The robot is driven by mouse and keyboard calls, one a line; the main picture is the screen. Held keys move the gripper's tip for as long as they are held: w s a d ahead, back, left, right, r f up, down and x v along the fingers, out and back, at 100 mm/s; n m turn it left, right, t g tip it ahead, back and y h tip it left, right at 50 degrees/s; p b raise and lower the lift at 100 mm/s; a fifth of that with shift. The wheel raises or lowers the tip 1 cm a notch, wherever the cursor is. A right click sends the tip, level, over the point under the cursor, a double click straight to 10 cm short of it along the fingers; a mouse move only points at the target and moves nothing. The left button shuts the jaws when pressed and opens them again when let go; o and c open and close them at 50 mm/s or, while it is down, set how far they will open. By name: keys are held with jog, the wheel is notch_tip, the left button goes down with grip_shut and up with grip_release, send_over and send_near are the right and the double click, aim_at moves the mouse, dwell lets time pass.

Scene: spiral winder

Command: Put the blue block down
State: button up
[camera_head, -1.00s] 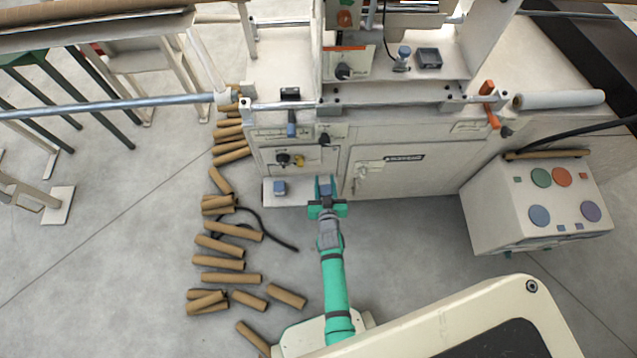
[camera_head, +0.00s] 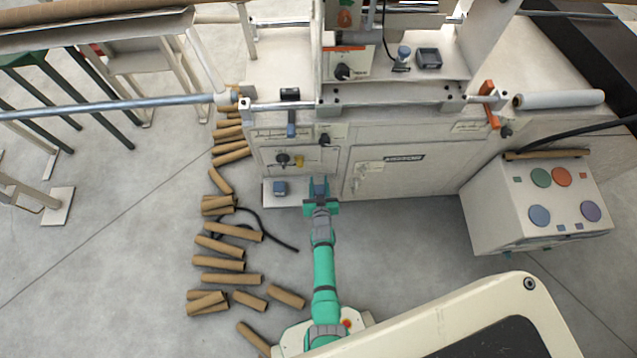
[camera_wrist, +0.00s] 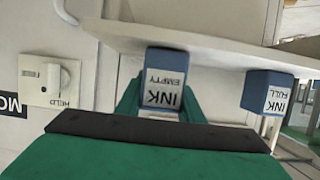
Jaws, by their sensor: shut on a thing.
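A blue block labelled "INK EMPTY" (camera_wrist: 164,80) is between the green fingers of my gripper (camera_wrist: 160,98), which is shut on it. In the head view this block (camera_head: 319,187) is at the tip of my gripper (camera_head: 320,190), over the right part of a small white shelf (camera_head: 298,199) on the machine's front. The wrist view is upside down; there the block meets the shelf's edge in the picture, and I cannot tell whether it rests on it. A second blue block, "INK FULL" (camera_wrist: 269,92), stands on the shelf to the left in the head view (camera_head: 279,188).
The white machine cabinet (camera_head: 400,180) is right behind the shelf. Several brown cardboard tubes (camera_head: 232,231) and a black cable (camera_head: 268,232) lie on the floor at left. A box with coloured discs (camera_head: 540,205) stands at right. The floor between is clear.

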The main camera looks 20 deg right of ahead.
jog(key=shift+f, duration=0.1)
jog(key=o, duration=1.1)
jog(key=shift+s, duration=0.1)
jog(key=v, duration=1.2)
jog(key=s+a+r+n+t+y, duration=0.1)
jog(key=s+a+r, duration=0.4)
jog(key=s+r, duration=0.25)
jog(key=s+a+r+n+y, duration=0.1)
jog(key=s+a+r, duration=0.3)
jog(key=s+r, duration=0.3)
jog(key=s+a+r+y, duration=0.1)
jog(key=s+r, duration=0.4)
jog(key=r, duration=0.5)
jog(key=s+a+r+n+t, duration=0.1)
jog(key=s+a+r, duration=0.3)
jog(key=r, duration=0.6)
jog(key=shift+s+a+y, duration=0.15)
jog(key=shift+s+y, duration=0.25)
jog(key=shift+s, duration=0.25)
